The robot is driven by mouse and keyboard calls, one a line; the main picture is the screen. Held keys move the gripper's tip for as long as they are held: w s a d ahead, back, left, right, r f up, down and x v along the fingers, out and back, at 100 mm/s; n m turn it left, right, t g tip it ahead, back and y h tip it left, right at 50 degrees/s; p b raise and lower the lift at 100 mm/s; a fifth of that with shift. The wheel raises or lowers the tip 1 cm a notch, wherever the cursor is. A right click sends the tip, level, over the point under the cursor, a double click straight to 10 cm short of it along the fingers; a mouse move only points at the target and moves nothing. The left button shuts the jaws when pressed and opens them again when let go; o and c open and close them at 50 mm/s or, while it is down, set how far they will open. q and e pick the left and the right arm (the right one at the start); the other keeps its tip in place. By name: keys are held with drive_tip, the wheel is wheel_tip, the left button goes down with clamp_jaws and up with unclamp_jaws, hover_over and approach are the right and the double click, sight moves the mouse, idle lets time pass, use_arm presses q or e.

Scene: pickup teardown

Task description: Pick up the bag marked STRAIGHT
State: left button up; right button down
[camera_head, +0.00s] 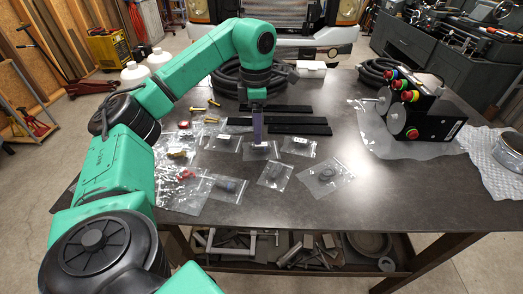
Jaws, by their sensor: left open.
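Several clear plastic bags with small white labels lie flat on the dark table (380,200). The labels are too small to read, so I cannot tell which bag is marked STRAIGHT. My left gripper (258,140) points down over a clear bag (262,153) in the middle of the group. It is open, and its fingers hide part of that bag; I cannot tell whether they touch it. Other bags lie close by: one to the right (299,147), one in front (275,175), one with a dark ring-like part (327,176), and one at front left (226,186). My right gripper is out of view.
Black flat bars (290,129) lie behind the bags. A coiled black hose (228,80) and white bottles (133,76) stand at the back left. A control box with coloured buttons (420,110) stands at the right. The front right of the table is clear.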

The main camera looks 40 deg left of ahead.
sight(261, 148)
use_arm(q)
drive_tip(key=f+p, duration=0.1)
drive_tip(key=f, duration=0.4)
drive_tip(key=shift+s, duration=0.2)
drive_tip(key=shift+w+f, duration=0.1)
drive_tip(key=shift+f, duration=0.15)
drive_tip(key=shift+c, duration=1.2)
clamp_jaws()
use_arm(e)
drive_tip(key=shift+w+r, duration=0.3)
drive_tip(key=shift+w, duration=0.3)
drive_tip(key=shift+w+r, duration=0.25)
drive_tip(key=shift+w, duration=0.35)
